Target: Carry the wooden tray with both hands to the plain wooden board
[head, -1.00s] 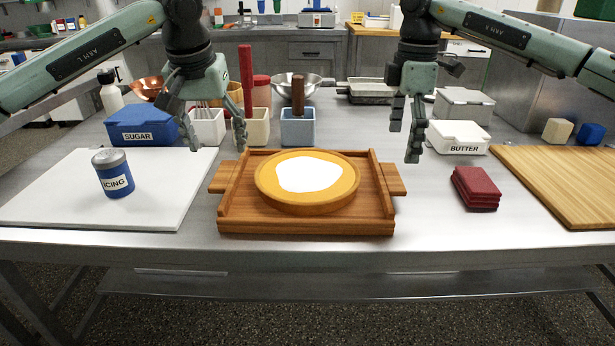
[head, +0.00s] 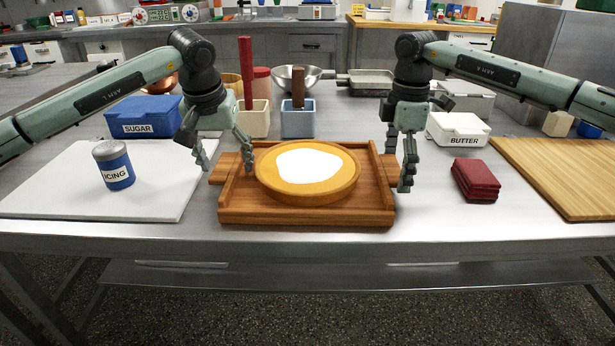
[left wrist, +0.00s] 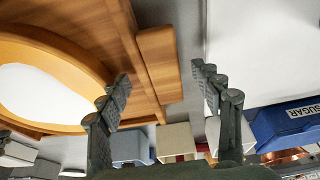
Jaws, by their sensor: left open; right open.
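The wooden tray (head: 305,215) lies flat on the metal table, with a round tan pie or cake with a white top (head: 312,180) in it. My left gripper (head: 226,166) is open, its fingers on either side of the tray's left handle (head: 221,173); contact cannot be told. The left wrist view shows that handle (left wrist: 160,62) between the spread fingers (left wrist: 160,88). My right gripper (head: 401,165) is open at the tray's right handle, which its fingers partly hide. The plain wooden board (head: 560,170) lies at the far right, with its surface clear.
A dark red folded cloth (head: 476,182) lies between tray and board. A white board (head: 90,205) with a blue icing can (head: 115,168) is at left. A blue sugar box (head: 145,118), several pots and a white butter box (head: 457,130) stand behind.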

